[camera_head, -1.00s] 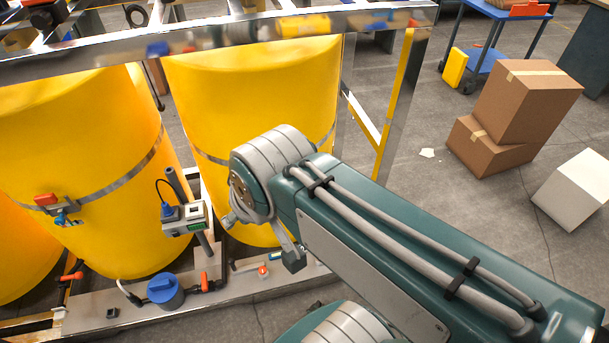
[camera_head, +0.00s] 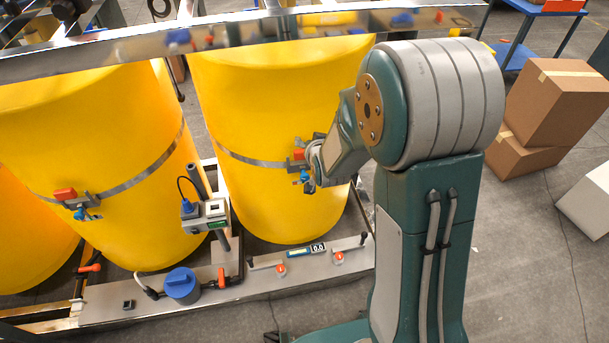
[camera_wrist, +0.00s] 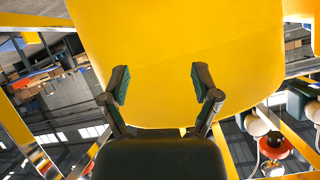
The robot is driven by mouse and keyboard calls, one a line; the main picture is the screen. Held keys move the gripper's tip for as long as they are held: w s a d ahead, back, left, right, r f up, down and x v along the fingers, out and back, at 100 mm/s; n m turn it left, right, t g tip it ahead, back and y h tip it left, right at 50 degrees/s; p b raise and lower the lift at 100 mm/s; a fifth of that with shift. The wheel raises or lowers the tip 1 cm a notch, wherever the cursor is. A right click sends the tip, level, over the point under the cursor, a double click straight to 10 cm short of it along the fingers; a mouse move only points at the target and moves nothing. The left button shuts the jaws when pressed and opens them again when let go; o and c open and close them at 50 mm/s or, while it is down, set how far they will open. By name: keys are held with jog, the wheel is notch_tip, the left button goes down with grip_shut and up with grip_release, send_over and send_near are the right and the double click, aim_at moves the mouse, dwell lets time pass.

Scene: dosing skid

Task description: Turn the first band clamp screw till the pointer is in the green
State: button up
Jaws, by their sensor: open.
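Two band clamps show in the head view. The left clamp (camera_head: 72,199) sits on the middle drum's steel band, with a red block and a blue part. The right clamp (camera_head: 298,160) sits on the right drum's band, also with red and blue parts. I cannot tell which counts as first, and no pointer or green zone can be made out on either. My arm's end is close to the right clamp, partly covering its right side. In the wrist view my gripper (camera_wrist: 161,84) is open and empty, its fingers apart before a plain yellow drum surface (camera_wrist: 180,45). No clamp shows between them.
A steel rail (camera_head: 240,38) crosses above the drums. A blue-capped pump (camera_head: 181,285), a grey box (camera_head: 205,214) and a small display (camera_head: 317,248) are on the skid below. Cardboard boxes (camera_head: 555,100) stand on the floor at right.

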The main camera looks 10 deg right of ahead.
notch_tip(320, 180, down, 6)
jog(key=w+t, duration=0.1)
jog(key=w, duration=0.1)
jog(key=m+t, duration=0.3)
jog(key=t, duration=0.2)
send_near(305, 179)
jog(key=w, duration=1)
jog(key=shift+w, duration=0.4)
grip_shut()
